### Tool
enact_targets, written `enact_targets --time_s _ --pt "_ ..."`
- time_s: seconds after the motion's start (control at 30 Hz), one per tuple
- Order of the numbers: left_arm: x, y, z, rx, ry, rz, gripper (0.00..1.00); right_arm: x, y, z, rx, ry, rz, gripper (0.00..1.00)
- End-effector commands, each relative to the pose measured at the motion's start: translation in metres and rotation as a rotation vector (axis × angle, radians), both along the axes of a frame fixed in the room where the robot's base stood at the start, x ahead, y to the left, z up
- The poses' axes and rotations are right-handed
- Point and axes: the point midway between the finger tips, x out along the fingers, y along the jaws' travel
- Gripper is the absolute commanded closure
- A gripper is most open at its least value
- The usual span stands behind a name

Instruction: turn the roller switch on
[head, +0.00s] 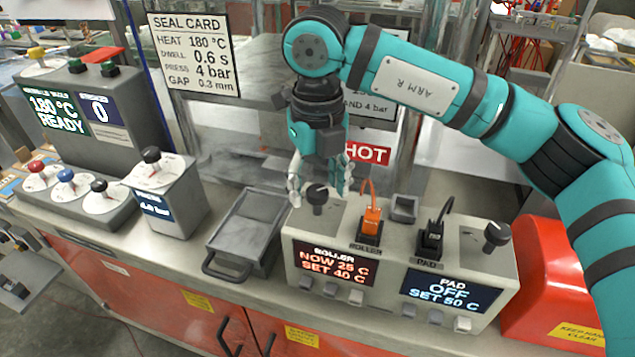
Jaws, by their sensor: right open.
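A beige control box (465,262) stands on the bench. Its roller display (334,264) is lit orange and reads NOW 25 C, SET 40 C. An orange plug-like piece (371,221) with an orange cord stands on top beside the ROLLER label. A black knob (317,195) sits at the box's top left. My right gripper (319,187) is open, pointing down, with its fingers at either side of this knob; I cannot tell whether they touch it. Which part is the roller switch is not clear from its look. My left gripper is not in view.
The pad display (450,290) reads OFF, SET 50 C, with a black plug (432,241) and a second knob (496,235) above. A grey tray (248,232) and a knobbed box (165,195) stand left. A red housing (548,275) stands right. A HOT sign (368,153) hangs behind.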

Motion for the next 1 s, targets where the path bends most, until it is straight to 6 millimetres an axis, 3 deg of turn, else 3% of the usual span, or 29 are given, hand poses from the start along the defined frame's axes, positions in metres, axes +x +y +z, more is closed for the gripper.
enact_targets --time_s 0.6,1.0 --pt "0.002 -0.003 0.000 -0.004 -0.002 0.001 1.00 0.000 0.000 0.107 0.001 -0.003 -0.001 0.43" --pt "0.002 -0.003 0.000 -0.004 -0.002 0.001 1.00 0.000 0.000 0.119 0.001 0.000 0.000 0.43"
